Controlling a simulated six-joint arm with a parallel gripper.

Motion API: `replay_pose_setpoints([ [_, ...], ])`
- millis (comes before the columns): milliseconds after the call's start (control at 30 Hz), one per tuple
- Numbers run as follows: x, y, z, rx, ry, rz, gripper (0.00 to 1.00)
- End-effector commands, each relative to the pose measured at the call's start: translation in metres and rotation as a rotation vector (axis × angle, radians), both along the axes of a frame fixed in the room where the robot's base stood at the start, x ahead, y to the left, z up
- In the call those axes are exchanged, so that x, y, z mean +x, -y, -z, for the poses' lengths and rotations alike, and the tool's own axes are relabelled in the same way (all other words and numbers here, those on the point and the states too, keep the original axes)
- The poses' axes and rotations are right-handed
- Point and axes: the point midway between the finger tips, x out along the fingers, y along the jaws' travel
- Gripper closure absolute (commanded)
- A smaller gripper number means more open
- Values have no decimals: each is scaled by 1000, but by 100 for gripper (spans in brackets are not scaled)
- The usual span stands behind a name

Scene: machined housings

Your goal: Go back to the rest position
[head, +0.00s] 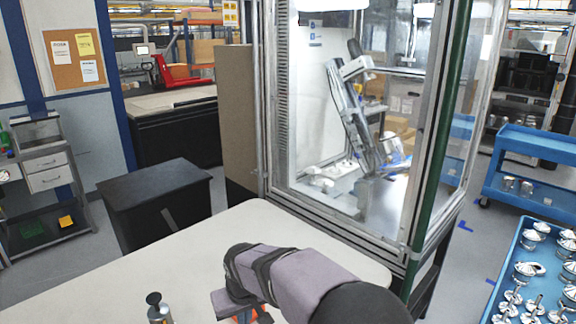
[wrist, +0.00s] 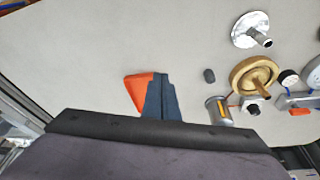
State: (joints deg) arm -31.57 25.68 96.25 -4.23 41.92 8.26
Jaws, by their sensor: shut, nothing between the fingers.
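My gripper (wrist: 162,97) shows in the wrist view as dark blue-grey fingers, closed together with nothing held between them. An orange piece (wrist: 138,88) shows right beside the fingers; I cannot tell whether it touches them. In the head view my arm reaches in from the bottom edge over the pale table (head: 60,292). The gripper's end there is mostly hidden by my own arm.
In the wrist view, right of the gripper, are a silver flanged part (wrist: 251,30), a tan wheel-like part (wrist: 256,76) and a metal cylinder (wrist: 218,110). A glazed cabinet (head: 432,130) stands behind the table. A blue tray (head: 510,272) of metal parts is at right.

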Motion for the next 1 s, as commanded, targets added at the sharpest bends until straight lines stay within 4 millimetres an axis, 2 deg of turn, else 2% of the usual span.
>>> replay_pose_setpoints([
  [33, -9, 37, -1, -11, -21, 50, 100],
  [200, -57, 133, 6, -37, -103, 184, 100],
  [300, -95, 178, 12, -45, -152, 260, 100],
  [400, -134, 212, 20, -49, -196, 327, 100],
  [500, -168, 233, 27, -49, -233, 379, 100],
  [600, -194, 246, 33, -47, -260, 417, 100],
  [700, -210, 252, 36, -45, -277, 439, 100],
  [800, -217, 255, 38, -44, -285, 448, 100],
  [1000, -218, 255, 39, -45, -287, 449, 100],
])
